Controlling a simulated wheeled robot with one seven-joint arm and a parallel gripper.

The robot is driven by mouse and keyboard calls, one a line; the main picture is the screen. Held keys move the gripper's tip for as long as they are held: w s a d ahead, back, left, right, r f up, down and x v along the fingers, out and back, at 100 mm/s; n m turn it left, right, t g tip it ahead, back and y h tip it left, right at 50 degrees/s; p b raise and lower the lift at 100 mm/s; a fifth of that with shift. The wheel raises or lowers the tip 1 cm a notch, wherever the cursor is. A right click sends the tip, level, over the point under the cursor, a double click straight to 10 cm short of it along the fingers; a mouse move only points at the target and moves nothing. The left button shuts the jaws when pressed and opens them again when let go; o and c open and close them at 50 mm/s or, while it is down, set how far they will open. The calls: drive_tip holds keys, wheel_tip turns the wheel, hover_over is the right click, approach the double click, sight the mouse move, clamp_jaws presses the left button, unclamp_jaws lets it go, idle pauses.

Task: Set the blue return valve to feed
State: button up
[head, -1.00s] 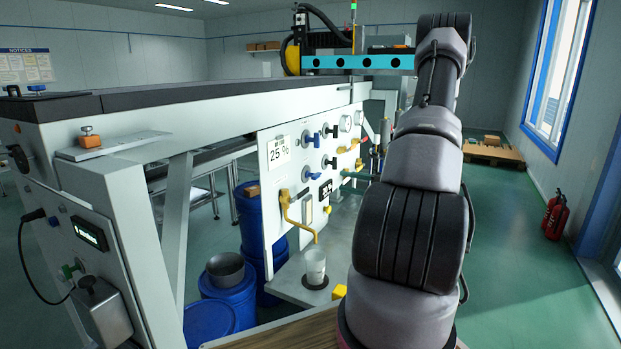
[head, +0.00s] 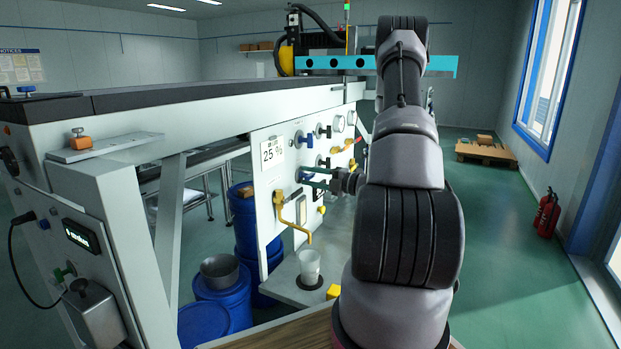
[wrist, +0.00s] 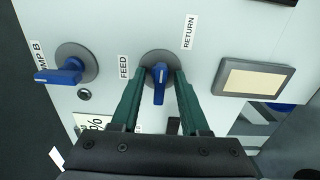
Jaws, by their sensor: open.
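The blue return valve (wrist: 159,84) is in the middle of the wrist view on a round grey base. Its handle points toward the bottom of that picture. The FEED label (wrist: 123,67) is at its left and the RETURN label (wrist: 188,32) is up to its right. My gripper (wrist: 163,76) is open, with one green finger on each side of the handle. Narrow gaps seem to show, but I cannot tell whether either finger touches it. In the head view my gripper (head: 316,177) is at the panel and partly covers the valve.
A second blue valve (wrist: 60,74), labelled PUMP B in part, is left of the fingers. A framed display (wrist: 254,78) is at the right.

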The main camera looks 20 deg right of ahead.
clamp_jaws()
drive_tip(key=shift+n, duration=0.4)
drive_tip(key=n, duration=0.3)
drive_tip(key=shift+n, duration=0.4)
drive_tip(key=n, duration=0.4)
drive_tip(key=shift+n, duration=0.3)
drive_tip(key=n, duration=0.8)
drive_tip(key=shift+n, duration=0.3)
drive_tip(key=shift+f, duration=0.1)
